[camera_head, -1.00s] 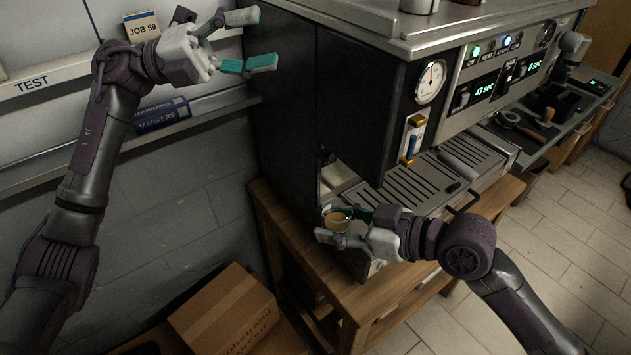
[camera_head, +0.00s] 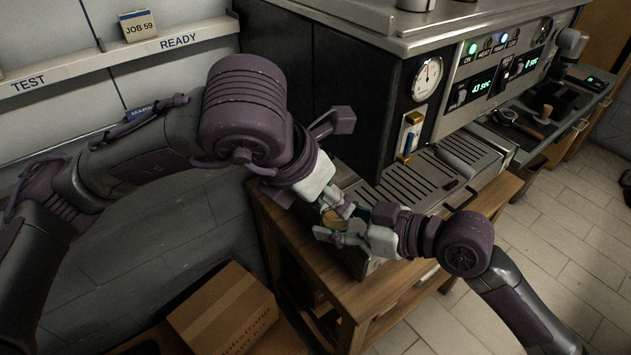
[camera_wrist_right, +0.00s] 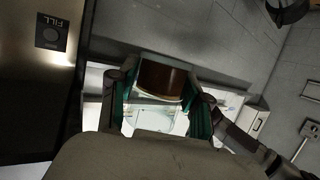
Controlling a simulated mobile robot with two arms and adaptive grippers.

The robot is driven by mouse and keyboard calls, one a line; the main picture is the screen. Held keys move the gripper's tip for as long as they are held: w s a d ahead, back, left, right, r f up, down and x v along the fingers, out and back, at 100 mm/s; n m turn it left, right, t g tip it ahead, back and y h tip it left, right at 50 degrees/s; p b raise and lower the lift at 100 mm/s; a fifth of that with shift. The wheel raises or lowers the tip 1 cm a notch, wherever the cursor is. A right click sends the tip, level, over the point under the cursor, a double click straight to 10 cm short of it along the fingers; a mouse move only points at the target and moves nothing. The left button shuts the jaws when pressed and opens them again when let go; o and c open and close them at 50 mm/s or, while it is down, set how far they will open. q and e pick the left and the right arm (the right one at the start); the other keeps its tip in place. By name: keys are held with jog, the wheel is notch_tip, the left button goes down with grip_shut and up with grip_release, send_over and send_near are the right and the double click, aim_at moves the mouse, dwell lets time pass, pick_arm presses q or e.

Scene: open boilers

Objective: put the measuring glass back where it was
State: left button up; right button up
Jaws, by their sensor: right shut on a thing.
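The measuring glass (camera_head: 332,219) is small, with brown liquid in it. My right gripper (camera_head: 340,228) is shut on it, above the wooden stand at the machine's near left corner. In the right wrist view the glass (camera_wrist_right: 163,78) sits between the green finger pads. My left gripper (camera_head: 340,203) is right beside the glass, close to the right gripper. Its fingers are partly hidden and overlap the glass in the head view, so I cannot tell whether they touch it or are shut.
The boiler machine (camera_head: 425,100) with its drip grate stands behind the grippers on a wooden stand (camera_head: 345,285). A cardboard box (camera_head: 222,312) is on the lower left. A wall ledge (camera_head: 120,62) labelled TEST and READY holds a JOB 59 card (camera_head: 138,27).

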aim_at(335, 219)
pick_arm(q)
jog(key=x, duration=0.8)
jog(key=shift+s, duration=0.1)
jog(key=c, duration=1)
jog(key=shift+c, duration=0.6)
pick_arm(e)
jog(key=o, duration=1.3)
jog(key=shift+c, duration=0.2)
